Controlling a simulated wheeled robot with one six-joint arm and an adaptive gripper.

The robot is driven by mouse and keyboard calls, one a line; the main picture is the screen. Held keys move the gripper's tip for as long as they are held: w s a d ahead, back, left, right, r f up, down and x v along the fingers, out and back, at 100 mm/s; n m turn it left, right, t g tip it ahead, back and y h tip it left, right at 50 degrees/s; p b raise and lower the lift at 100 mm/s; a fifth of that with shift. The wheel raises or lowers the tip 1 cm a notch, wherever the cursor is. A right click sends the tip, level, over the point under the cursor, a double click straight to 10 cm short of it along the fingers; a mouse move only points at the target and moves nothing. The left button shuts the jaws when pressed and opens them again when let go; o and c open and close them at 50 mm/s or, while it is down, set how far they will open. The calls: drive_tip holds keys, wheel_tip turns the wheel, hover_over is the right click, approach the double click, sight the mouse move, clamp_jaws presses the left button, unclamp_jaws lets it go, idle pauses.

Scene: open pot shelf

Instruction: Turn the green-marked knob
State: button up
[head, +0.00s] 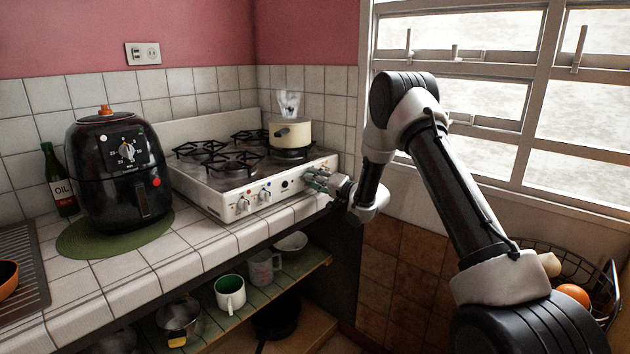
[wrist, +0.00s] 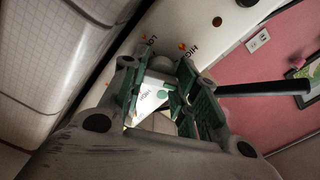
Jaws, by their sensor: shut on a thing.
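The stove (head: 215,190) stands on the tiled counter, its white front panel carrying a row of knobs with coloured marks. My gripper (head: 318,182) is at the right end of that panel, its fingers against the front. In the wrist view my gripper (wrist: 160,92) has its green-padded fingers on either side of the green-marked knob (wrist: 158,64), closed on it. A green dot (wrist: 162,93) and lettering show on white between the fingers. The fingers hide much of the knob, so its turn angle cannot be read. In the head view my gripper covers this knob.
A cream pot (head: 290,133) with steam above it sits on the back right burner. A black air fryer (head: 115,170) and an oil bottle (head: 60,190) stand left of the stove. A shelf (head: 255,292) with cups and pots lies below. The window wall is close on the right.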

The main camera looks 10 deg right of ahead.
drive_tip(key=m, duration=0.5)
idle(0.6)
drive_tip(key=o, duration=1)
drive_tip(key=shift+o, duration=0.2)
drive_tip(key=shift+s+d, duration=0.1)
drive_tip(key=v, duration=1.1)
drive_tip(key=shift+s+d, duration=0.2)
drive_tip(key=shift+s, duration=0.15)
